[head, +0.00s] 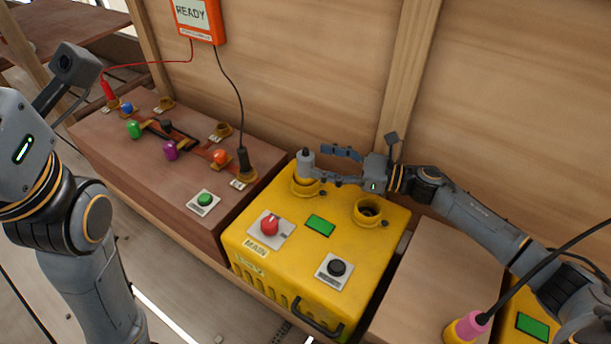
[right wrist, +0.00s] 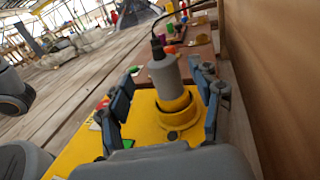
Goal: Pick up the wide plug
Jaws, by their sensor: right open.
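The wide plug is likely the grey cylinder (head: 306,162) standing upright in the left yellow socket (head: 300,188) on top of the yellow box. In the right wrist view the grey plug (right wrist: 164,80) stands between my two fingers with a yellow ring below it. My right gripper (head: 333,163) reaches in from the right, open, one finger on the far side and one on the near side. The wrist view shows gaps between the fingers (right wrist: 163,88) and the plug. My left arm shows at the left; its fingers are not in view.
The yellow box (head: 283,236) has a second, empty socket (head: 367,211), a red knob (head: 269,225) and a black button (head: 337,267). A brown bench (head: 120,168) at left holds coloured plugs and a black cabled plug (head: 244,163). A wooden wall stands close behind.

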